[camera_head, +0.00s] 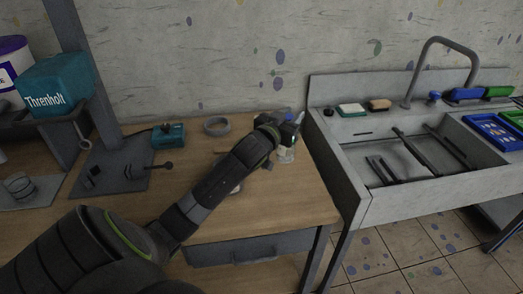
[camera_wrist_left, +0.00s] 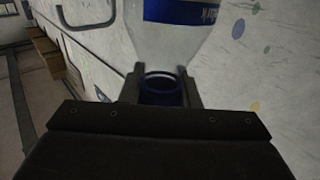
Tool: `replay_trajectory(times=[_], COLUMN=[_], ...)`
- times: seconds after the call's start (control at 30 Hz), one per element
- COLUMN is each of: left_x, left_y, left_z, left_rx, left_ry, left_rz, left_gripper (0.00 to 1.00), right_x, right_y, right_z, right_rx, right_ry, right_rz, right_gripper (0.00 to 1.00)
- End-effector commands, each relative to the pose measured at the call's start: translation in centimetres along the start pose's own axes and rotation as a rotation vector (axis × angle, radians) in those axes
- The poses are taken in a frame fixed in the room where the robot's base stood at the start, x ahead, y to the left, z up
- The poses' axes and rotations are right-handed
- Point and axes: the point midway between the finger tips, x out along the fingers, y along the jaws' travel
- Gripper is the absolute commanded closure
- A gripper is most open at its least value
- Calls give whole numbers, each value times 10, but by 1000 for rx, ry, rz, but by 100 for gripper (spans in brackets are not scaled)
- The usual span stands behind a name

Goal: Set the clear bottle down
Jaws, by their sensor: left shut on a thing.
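My left gripper (camera_wrist_left: 162,92) is shut on the clear bottle (camera_wrist_left: 165,45) at its blue neck. In the left wrist view the bottle's clear shoulder and blue label extend away from the fingers to the top edge. In the head view my left gripper (camera_head: 290,130) is over the right end of the wooden table (camera_head: 290,195). A small pale, clear item shows just below it; the arm hides part of it, and I cannot tell whether it touches the table. My right gripper is not in view.
A grey sink (camera_head: 365,205) with a tall tap stands right of the table. A grey round dish (camera_head: 217,125) and a teal device (camera_head: 168,136) are at the back. A teal box (camera_head: 55,85) is on the left. The table's front right is clear.

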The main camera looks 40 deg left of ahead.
Motion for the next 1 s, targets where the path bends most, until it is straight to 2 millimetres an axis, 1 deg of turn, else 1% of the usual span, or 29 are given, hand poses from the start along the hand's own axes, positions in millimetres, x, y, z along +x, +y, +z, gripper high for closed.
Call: replay_trajectory(times=[0.03, 0.2, 0.37, 0.5, 0.6, 0.7, 0.87, 1.0], left_x=[0, -1, 0, -1, -1, -1, -1, -1], left_y=[-1, 0, 0, 0, 1, 1, 1, 1], left_z=[12, 42, 56, 77, 88, 91, 90, 94], left_rx=[-4, -3, -2, -2, -1, 0, 0, 0], left_ry=[-8, -6, -4, -5, -4, -1, -1, -2], left_rz=[-2, -1, -1, -1, 0, 1, 1, 1], left_gripper=[100, 100, 100, 100, 100, 100, 100, 100], right_x=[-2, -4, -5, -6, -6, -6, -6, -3], right_y=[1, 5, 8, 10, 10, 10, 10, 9], right_z=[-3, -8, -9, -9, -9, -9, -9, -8], right_rx=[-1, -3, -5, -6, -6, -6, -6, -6], right_ry=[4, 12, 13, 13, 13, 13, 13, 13], right_rz=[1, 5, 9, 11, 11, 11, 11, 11], right_gripper=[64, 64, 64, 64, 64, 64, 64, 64])
